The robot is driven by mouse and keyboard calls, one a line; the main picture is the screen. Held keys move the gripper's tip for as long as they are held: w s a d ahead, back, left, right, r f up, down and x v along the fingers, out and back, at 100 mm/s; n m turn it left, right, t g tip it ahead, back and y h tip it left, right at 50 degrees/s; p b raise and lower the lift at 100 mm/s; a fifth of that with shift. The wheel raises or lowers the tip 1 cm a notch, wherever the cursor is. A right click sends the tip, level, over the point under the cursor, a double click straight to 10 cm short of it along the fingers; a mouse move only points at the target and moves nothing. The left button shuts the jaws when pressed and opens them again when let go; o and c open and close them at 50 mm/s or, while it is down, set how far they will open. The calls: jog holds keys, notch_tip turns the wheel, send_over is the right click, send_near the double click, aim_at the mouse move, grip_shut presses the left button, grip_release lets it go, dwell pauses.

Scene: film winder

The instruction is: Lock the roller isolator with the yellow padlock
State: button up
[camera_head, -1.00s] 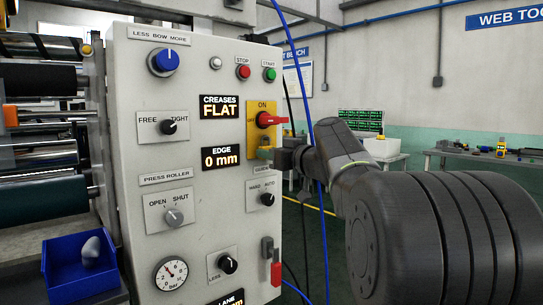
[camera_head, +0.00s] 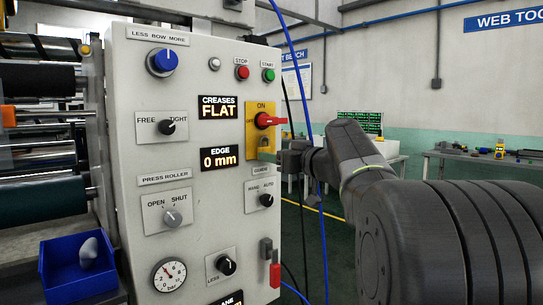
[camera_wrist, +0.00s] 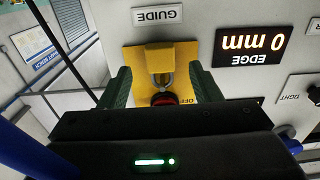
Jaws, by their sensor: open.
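The roller isolator is a red rotary handle (camera_head: 266,120) on a yellow plate (camera_head: 252,113) at the cabinet's right side. The handle lies level, with ON printed above it. The yellow padlock (camera_wrist: 159,60) is at the plate below the handle, its grey shackle (camera_wrist: 167,80) towards the handle in the upside-down wrist view. I cannot tell whether the shackle is closed. My gripper (camera_wrist: 163,85) is open, with one green finger on each side of the padlock and gaps between. In the head view my gripper (camera_head: 268,157) is at the plate's lower end.
Knobs such as the guide switch (camera_head: 267,200), the edge display (camera_head: 221,157) and a red-handled lever (camera_head: 275,272) surround the plate. A blue bin (camera_head: 78,270) with a grey lump stands at lower left. Blue and black cables hang beside the cabinet's right edge.

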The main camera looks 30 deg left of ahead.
jog(key=v, duration=1)
jog(key=shift+d, duration=0.35)
jog(key=shift+s, duration=0.1)
